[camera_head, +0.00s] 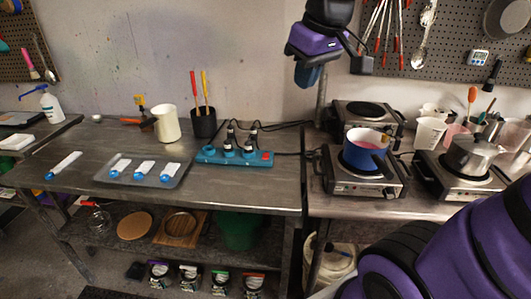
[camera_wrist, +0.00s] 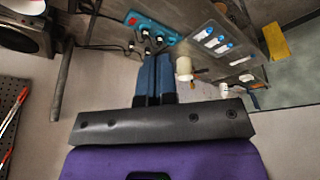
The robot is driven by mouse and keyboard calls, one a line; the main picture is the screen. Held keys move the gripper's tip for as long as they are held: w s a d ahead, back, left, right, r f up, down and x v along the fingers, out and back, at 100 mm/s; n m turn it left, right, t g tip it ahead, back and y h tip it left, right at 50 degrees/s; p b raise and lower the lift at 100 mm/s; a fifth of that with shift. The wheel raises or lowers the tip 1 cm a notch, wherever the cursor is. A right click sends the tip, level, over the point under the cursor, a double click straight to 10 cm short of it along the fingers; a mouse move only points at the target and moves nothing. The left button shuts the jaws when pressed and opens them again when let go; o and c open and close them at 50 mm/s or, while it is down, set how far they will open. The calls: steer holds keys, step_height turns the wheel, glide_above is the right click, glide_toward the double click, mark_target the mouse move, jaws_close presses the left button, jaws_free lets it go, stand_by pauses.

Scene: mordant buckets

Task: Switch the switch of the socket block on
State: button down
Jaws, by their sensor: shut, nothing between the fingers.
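The socket block (camera_head: 207,156) is a blue strip on the worktable, with several black plugs in it and cords running off to the right. Its red switch (camera_head: 266,155) is at the right end; whether it is on or off is too small to tell. The block also shows in the wrist view (camera_wrist: 168,39), with the red switch (camera_wrist: 133,20) at its left end. My gripper (camera_head: 307,76) is high in front of the wall, above and to the right of the block and apart from it. Its blue fingers (camera_wrist: 153,72) are together and empty, pointing toward the table.
A black cup (camera_head: 203,124) with red and yellow handles and a cream jug (camera_head: 166,124) stand behind the block. A grey tray (camera_head: 115,179) with white pieces lies to its left. Hotplates (camera_head: 343,187) and a blue pot (camera_head: 366,150) stand to the right. Bare tabletop lies in front.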

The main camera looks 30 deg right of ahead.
steer(key=w+d+f+n+g, duration=0.1)
steer(key=w+d+f+n, duration=0.1)
steer(key=w, duration=1)
steer(key=n+g, duration=0.4)
steer(key=n, duration=0.3)
glide_above(266, 157)
steer(key=w, duration=0.2)
step_height(266, 157, down, 24)
steer(key=shift+s+d+f, duration=0.15)
steer(key=shift+d+f, duration=0.05)
steer(key=shift+d, duration=0.25)
steer(key=shift+f, duration=0.1)
steer(key=f, duration=0.4)
steer(key=s+f, duration=0.1)
steer(key=f, duration=0.4)
steer(key=a+f, duration=0.1)
steer(key=f, duration=0.3)
steer(key=shift+s+f, duration=0.2)
steer(key=shift+f, duration=0.2)
